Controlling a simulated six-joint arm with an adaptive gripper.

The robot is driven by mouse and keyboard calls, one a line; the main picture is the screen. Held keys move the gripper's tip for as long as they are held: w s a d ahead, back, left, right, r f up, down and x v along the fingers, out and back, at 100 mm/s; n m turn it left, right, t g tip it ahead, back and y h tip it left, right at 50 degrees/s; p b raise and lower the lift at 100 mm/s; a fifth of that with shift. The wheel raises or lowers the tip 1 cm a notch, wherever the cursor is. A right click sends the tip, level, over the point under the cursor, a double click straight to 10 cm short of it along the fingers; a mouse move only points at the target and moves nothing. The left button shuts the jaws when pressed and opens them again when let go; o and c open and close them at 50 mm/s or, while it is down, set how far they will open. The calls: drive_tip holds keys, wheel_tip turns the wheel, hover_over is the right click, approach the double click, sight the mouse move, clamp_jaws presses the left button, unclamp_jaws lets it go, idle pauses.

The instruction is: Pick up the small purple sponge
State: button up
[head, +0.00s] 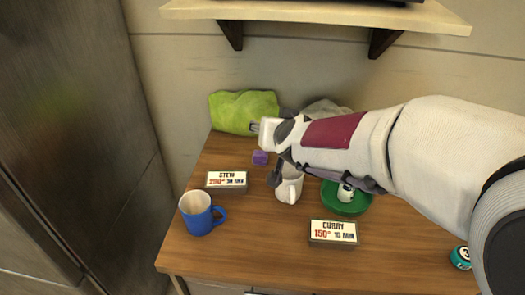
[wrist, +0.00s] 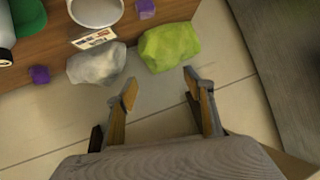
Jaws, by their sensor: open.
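A small purple block, which looks like a sponge (head: 260,157), lies on the wooden table left of the white mug in the head view. The wrist view shows two purple blocks: one near the top edge (wrist: 145,8) and one at the table's edge on the left (wrist: 40,75). I cannot tell for sure which is the small sponge. My gripper (wrist: 160,84) is open and empty, its fingertips apart from both blocks and just below the green bundle in the wrist view. In the head view my arm reaches in from the right and hides part of the table; its fingers are unclear.
A green bundle (head: 240,111) and a grey bundle (wrist: 97,65) lie by the wall. A white mug (head: 289,188), blue mug (head: 197,215), green dish (head: 345,207), STEW sign (head: 226,180) and CURRY sign (head: 333,232) stand around. A shelf (head: 320,12) overhangs the table.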

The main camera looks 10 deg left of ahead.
drive_tip(key=w+a+f+m+t+h, duration=0.1)
drive_tip(key=w+a+f+h, duration=0.2)
drive_tip(key=f, duration=0.6)
drive_tip(key=w+a, duration=0.2)
drive_tip(key=w, duration=0.1)
drive_tip(key=shift+f+h, duration=0.2)
drive_tip(key=shift+h, duration=0.1)
drive_tip(key=shift+f, duration=0.1)
approach(259, 158)
drive_tip(key=x, duration=0.4)
drive_tip(key=shift+w+d, duration=0.1)
drive_tip(key=shift+w, duration=0.1)
drive_tip(key=shift+w+f, duration=0.15)
drive_tip(key=shift+f, duration=0.15)
drive_tip(key=shift+w+f, duration=0.15)
drive_tip(key=shift+w, duration=0.3)
drive_tip(key=shift+x, duration=3.1)
